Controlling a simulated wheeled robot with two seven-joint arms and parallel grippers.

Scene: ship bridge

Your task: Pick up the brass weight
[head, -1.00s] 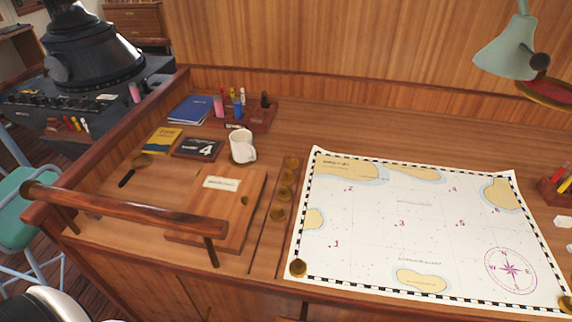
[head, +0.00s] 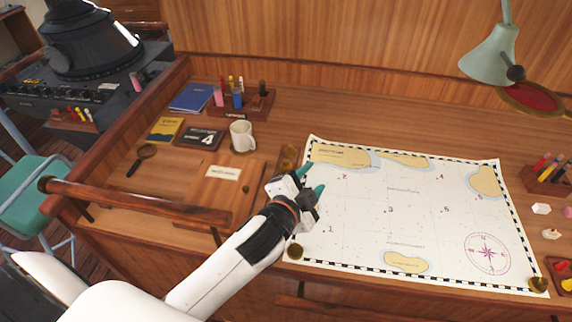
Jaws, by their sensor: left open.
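Small round brass weights stand in a row left of the chart; two of them show, a far one (head: 290,151) and a nearer one (head: 287,164). The rest of the row is hidden behind my left gripper (head: 311,182). Another brass weight (head: 295,251) sits on the chart's near left corner, and one (head: 538,284) on its near right corner. My left gripper is open, with teal fingertips over the chart's left edge, just nearer than the visible row weights. I see nothing between its fingers. My right gripper is out of view.
The white chart (head: 400,200) covers the desk's middle. A wooden rail (head: 130,203) runs along the near left. A green lamp (head: 490,57) overhangs the back right.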

